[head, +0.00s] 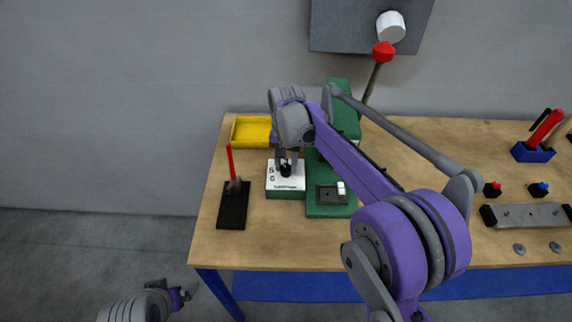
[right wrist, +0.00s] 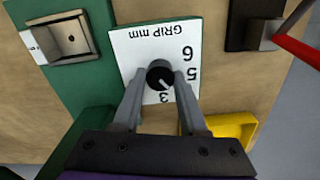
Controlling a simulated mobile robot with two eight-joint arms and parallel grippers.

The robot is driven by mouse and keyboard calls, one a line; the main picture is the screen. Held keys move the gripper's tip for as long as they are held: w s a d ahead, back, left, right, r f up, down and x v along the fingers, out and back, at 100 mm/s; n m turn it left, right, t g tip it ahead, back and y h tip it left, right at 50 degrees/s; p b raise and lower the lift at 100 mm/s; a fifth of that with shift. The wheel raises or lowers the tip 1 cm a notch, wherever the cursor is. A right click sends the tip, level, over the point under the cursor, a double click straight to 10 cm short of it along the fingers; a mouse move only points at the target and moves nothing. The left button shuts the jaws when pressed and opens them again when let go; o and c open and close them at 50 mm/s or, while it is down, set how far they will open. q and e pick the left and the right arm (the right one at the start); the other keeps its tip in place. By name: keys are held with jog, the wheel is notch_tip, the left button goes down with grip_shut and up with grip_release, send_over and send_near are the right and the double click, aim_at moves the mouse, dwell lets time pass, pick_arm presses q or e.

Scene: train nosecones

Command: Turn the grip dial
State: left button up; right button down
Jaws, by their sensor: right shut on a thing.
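The grip dial is a black knob (right wrist: 160,75) on a white-topped panel (right wrist: 122,52) marked "GRIP mm" with 3, 5 and 6 readable. In the head view the panel (head: 286,187) sits on a green base on the workbench. My right gripper (right wrist: 160,88) is shut on the black knob, one finger on each side. A pale pointer mark on the knob points toward the 3 side in the wrist view. In the head view my right gripper (head: 286,165) comes down onto the panel. My left gripper (head: 190,291) is at the lower left, away from the bench; its jaws are too small to judge.
A black base with a red lever (head: 231,205) stands left of the panel. A yellow tray (head: 250,130) lies behind it. A green machine (head: 320,205) with a red-knobbed lever (head: 383,52) is beside it at right. Bare wood lies in front.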

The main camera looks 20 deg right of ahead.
aim_at(286, 167)
jog(key=shift+n, duration=0.5)
jog(key=shift+c, duration=2.2)
grip_release()
notch_tip(286, 167, up, 11)
jog(key=shift+p, duration=0.3)
